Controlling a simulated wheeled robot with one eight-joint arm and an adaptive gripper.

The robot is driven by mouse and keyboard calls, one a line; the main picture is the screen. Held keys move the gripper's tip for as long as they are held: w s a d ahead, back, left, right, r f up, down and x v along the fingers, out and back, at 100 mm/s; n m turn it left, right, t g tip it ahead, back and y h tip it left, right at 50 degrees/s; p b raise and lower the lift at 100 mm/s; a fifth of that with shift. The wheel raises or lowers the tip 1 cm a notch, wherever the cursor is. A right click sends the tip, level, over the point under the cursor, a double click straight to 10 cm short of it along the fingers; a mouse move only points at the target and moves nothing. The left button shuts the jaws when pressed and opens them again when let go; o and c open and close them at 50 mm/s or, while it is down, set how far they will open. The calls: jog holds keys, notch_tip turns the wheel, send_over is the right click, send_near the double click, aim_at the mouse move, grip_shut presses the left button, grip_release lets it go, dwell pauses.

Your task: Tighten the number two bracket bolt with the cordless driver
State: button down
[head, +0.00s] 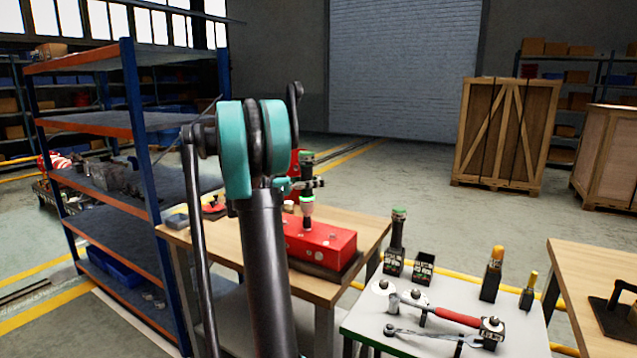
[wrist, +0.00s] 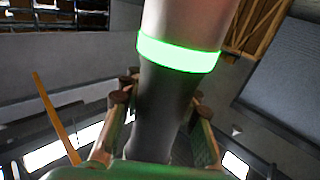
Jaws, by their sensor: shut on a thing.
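My gripper (head: 306,184) is shut around the dark grip of the cordless driver (head: 307,204), which is upright over the wooden bench. In the wrist view the driver (wrist: 165,105) has a dark cylinder, a glowing green ring and a pale, reddish section; my gripper's fingers (wrist: 160,120) are on both sides of it. Below the driver is a red block (head: 325,243) with small pale spots. The driver's lower end is close to the block's top; I cannot tell whether they touch. The number two bracket bolt cannot be made out. My arm hides part of the block.
The wooden bench (head: 370,222) carries the block. A pale table (head: 380,322) at front right holds a red-handled tool (head: 450,313), a wrench (head: 430,335) and a green-topped black tool (head: 397,232) in a holder. A shelf rack (head: 135,130) stands close on the left.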

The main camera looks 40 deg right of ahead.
jog(key=shift+f, duration=0.5)
dwell(1.9)
jog(key=shift+r, duration=0.1)
jog(key=shift+r, duration=2.55)
